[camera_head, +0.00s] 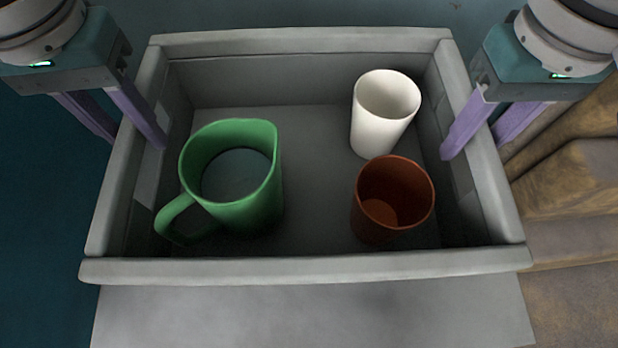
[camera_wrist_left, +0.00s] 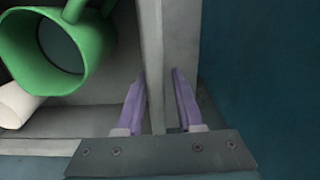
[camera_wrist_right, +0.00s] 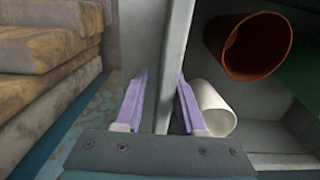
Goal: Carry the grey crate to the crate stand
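The grey crate (camera_head: 300,266) fills the middle of the head view, upright. In it stand a green jug (camera_head: 235,178) on the left, a white cup (camera_head: 382,115) at the back right and a red-brown cup (camera_head: 393,200) at the front right. My left gripper (camera_head: 135,143) straddles the crate's left wall, one finger inside and one outside. My right gripper (camera_head: 473,150) straddles the right wall the same way. In both wrist views, the fingers stand apart on either side of the wall, with some gap visible. I cannot pick out the crate stand for certain.
A plain grey surface (camera_head: 310,315) shows below the crate's front wall. Brown, rough-looking stacked blocks (camera_head: 575,180) stand close to the crate's right side. Dark blue-green floor (camera_head: 45,230) lies open on the left.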

